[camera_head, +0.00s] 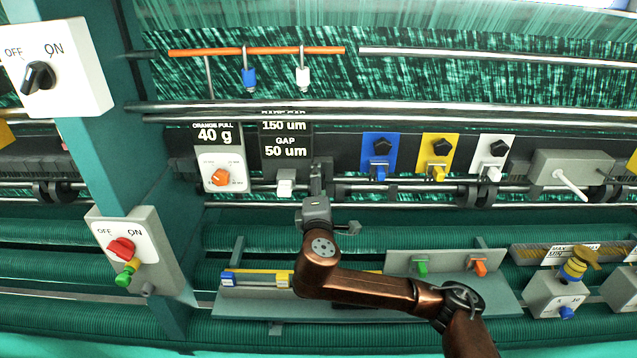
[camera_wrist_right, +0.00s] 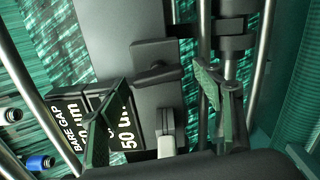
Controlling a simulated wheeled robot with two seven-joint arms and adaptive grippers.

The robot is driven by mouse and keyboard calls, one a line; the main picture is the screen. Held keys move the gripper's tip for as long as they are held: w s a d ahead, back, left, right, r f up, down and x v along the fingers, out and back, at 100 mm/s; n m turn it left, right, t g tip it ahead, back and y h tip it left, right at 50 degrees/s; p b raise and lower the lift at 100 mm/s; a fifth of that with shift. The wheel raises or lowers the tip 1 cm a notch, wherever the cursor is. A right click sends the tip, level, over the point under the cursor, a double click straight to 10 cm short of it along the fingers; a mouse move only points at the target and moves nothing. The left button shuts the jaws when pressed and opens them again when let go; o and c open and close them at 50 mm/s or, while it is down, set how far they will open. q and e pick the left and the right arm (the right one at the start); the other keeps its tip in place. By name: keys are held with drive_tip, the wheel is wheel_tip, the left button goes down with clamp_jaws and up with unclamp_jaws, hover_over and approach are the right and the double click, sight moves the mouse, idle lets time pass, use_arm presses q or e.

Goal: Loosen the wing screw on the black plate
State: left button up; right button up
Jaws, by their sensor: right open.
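The dark plate (camera_wrist_right: 125,30) fills the upper middle of the right wrist view. A dark wing-shaped screw (camera_wrist_right: 155,60) stands on it, its wings spread roughly left to right. In the head view the screw is hidden or too small to make out near my gripper. My right gripper (camera_wrist_right: 157,78) is open and empty, with one finger on each side of the view and the screw showing just beyond and between the tips. I cannot tell whether the fingers touch it. In the head view my right gripper (camera_head: 317,182) reaches up to the rail beside the white block (camera_head: 285,184). My left gripper is out of view.
The black gap sign (camera_head: 286,147) is close to the left of the gripper; its text also shows in the wrist view. Blue (camera_head: 368,160), yellow (camera_head: 428,160) and white (camera_head: 484,163) plates with black knobs stand to the right. A grey tray (camera_head: 350,300) lies below my arm.

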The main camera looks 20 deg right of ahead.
drive_tip(key=v, duration=1.2)
drive_tip(key=shift+a, duration=0.1)
